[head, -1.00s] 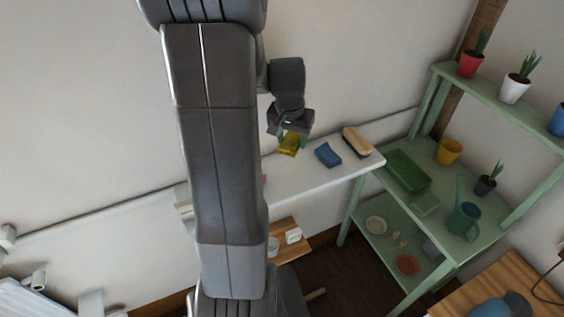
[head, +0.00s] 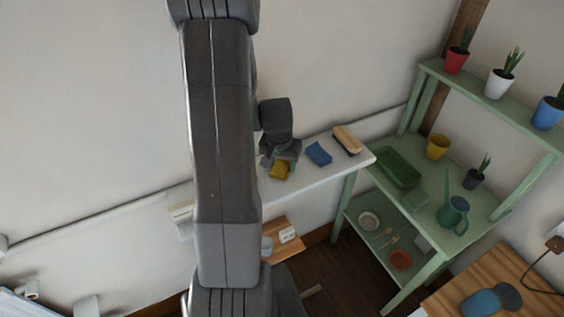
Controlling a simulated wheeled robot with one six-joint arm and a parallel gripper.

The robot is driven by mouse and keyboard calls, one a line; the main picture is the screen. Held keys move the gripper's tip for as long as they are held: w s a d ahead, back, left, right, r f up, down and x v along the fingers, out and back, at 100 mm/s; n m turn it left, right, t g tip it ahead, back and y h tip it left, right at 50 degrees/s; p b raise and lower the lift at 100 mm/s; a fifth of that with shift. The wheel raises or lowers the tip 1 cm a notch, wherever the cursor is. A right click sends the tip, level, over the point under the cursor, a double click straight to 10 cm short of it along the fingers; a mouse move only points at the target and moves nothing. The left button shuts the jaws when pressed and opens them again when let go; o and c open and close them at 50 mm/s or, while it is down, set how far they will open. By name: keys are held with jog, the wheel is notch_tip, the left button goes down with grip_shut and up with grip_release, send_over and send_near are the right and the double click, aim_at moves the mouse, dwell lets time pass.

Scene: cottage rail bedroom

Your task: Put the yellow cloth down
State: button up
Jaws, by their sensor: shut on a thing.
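The yellow cloth (head: 280,171) is held in my gripper (head: 279,161), at the white shelf (head: 318,174) along the wall. My gripper is shut on the cloth and points down. The cloth is low over the shelf, left of the blue cloth; I cannot tell whether it touches the surface. My arm hides the part of the shelf to the left.
A folded blue cloth (head: 318,153) and a wooden brush (head: 347,139) lie on the shelf right of my gripper. A green rack (head: 409,182) with pots, a tray and a watering can (head: 453,213) stands at the right. A wooden table (head: 478,282) is front right.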

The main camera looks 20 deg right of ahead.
aim_at(280, 168)
jog(key=shift+f, duration=0.2)
jog(key=o, duration=1)
jog(key=shift+c, duration=0.2)
jog(key=shift+r, duration=0.2)
notch_tip(280, 168, up, 12)
jog(key=s+a, duration=0.1)
jog(key=shift+s+a+b, duration=0.15)
jog(key=shift+s+b, duration=0.15)
jog(key=shift+s, duration=0.05)
jog(key=shift+f, duration=0.1)
